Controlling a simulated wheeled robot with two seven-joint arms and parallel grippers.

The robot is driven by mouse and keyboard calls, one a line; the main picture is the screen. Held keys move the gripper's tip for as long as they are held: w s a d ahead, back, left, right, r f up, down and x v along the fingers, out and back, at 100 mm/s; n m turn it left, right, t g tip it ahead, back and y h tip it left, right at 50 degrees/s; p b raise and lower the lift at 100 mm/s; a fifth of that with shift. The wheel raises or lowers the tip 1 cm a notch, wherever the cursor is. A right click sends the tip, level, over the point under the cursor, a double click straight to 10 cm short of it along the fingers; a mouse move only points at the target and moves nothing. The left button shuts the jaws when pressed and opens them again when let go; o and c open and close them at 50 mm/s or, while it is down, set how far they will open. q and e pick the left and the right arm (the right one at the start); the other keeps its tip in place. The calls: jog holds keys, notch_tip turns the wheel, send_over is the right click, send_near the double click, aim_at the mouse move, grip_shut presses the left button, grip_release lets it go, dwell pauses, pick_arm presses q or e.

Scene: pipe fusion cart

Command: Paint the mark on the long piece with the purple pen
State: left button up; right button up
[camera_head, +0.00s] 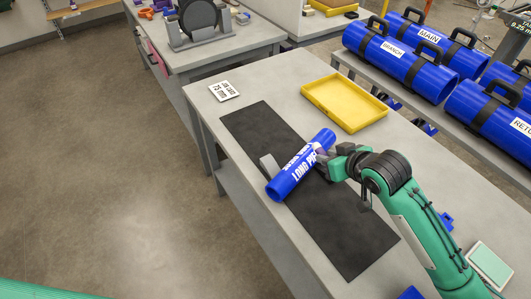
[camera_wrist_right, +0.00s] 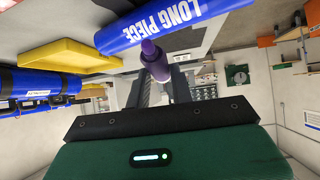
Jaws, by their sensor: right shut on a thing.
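The long piece (camera_head: 283,184) is a blue pipe with white "LONG PIECE" lettering, lying diagonally over the black mat (camera_head: 262,128). My right gripper (camera_head: 324,164) is at the pipe's right side, shut on the purple pen (camera_wrist_right: 156,62). In the right wrist view the pen stands out between the fingers, its far end at the long piece (camera_wrist_right: 165,26); I cannot tell whether it touches. The mark cannot be made out. My left gripper is out of view.
A yellow tray (camera_head: 345,104) sits empty at the back of the grey table (camera_head: 270,82). A white label card (camera_head: 224,91) lies at the far left corner. Large blue pipes with black handles (camera_head: 400,55) stand on a rack at the right. The mat's front part is clear.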

jog(key=a+n+g+y, duration=0.1)
jog(key=a+n+y, duration=0.1)
jog(key=a, duration=0.1)
jog(key=a+n+g+y, duration=0.1)
jog(key=a+n, duration=0.1)
jog(key=a, duration=0.1)
jog(key=s+a+n+g+y, duration=0.1)
jog(key=a+n+y, duration=0.1)
jog(key=a, duration=0.1)
jog(key=shift+a+f+y+b, duration=0.2)
jog(key=shift+f+y+b, duration=0.1)
jog(key=shift+b, duration=0.1)
jog(key=a+r+n+g+y+b, duration=0.1)
jog(key=a+r+n+g+y, duration=0.2)
jog(key=a, duration=0.3)
jog(key=shift+s+a+n+g+y, duration=0.3)
jog(key=shift+a+n+g+y, duration=0.1)
jog(key=shift+n+g, duration=0.35)
jog(key=shift+f, duration=0.1)
notch_tip(320, 180, down, 6)
jog(key=b, duration=0.2)
jog(key=shift+f+b, duration=0.15)
jog(key=shift+b, duration=0.2)
